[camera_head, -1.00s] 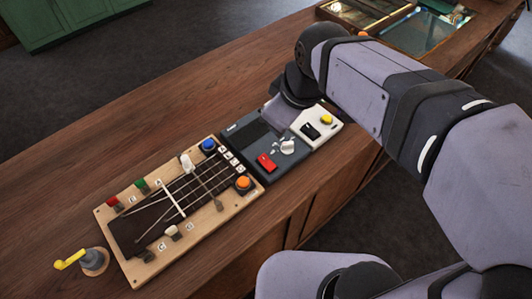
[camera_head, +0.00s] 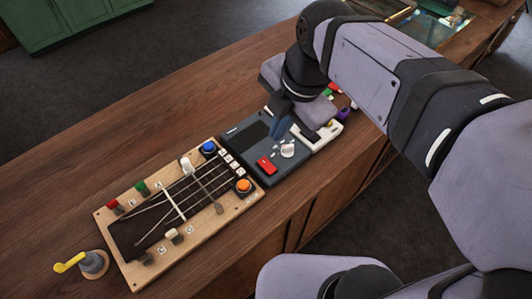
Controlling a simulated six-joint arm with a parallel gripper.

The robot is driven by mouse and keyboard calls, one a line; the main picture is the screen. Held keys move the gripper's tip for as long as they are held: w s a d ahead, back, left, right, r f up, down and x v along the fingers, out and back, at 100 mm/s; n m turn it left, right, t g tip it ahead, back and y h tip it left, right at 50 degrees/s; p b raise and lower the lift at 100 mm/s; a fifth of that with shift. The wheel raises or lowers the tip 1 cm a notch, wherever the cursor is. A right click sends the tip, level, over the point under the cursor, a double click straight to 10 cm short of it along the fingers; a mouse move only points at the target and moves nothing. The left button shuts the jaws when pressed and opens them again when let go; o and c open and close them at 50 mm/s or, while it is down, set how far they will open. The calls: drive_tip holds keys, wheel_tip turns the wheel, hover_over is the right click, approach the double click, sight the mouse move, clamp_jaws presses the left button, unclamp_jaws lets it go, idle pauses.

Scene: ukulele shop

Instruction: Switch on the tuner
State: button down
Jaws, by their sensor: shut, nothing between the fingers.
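A dark grey box with a blank dark screen (camera_head: 252,133), which looks like the tuner, lies on the wooden counter. On its face are a red rocker switch (camera_head: 266,165) and a silver-white knob (camera_head: 288,150) with small marks around it. My gripper (camera_head: 281,132) points down, shut and empty, over the box's right part, just above the knob in the picture. I cannot tell whether its tips touch anything. A white box (camera_head: 327,138) adjoins the grey box on the right and is partly hidden by my gripper.
A wooden fretboard panel (camera_head: 128,270) with strings, levers and blue and orange buttons adjoins the grey box on the left. A yellow-handled crank (camera_head: 93,263) stands at the far left. Small coloured items (camera_head: 345,113) lie behind my gripper. The counter's back left is clear.

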sight(267, 165)
drive_tip(key=shift+f, duration=0.15)
idle(0.3)
drive_tip(key=p+x, duration=0.3)
drive_tip(key=x, duration=1)
drive_tip(key=shift+w+a+f, duration=0.15)
drive_tip(key=shift+f, duration=0.2)
drive_tip(key=shift+p, duration=0.3)
drive_tip(key=shift+w+a+f, duration=0.1)
drive_tip(key=shift+w+f, duration=0.05)
drive_tip(key=shift+f, duration=0.05)
drive_tip(key=shift+s+d, duration=0.6)
drive_tip(key=shift+s, duration=0.05)
drive_tip(key=shift+r, duration=0.15)
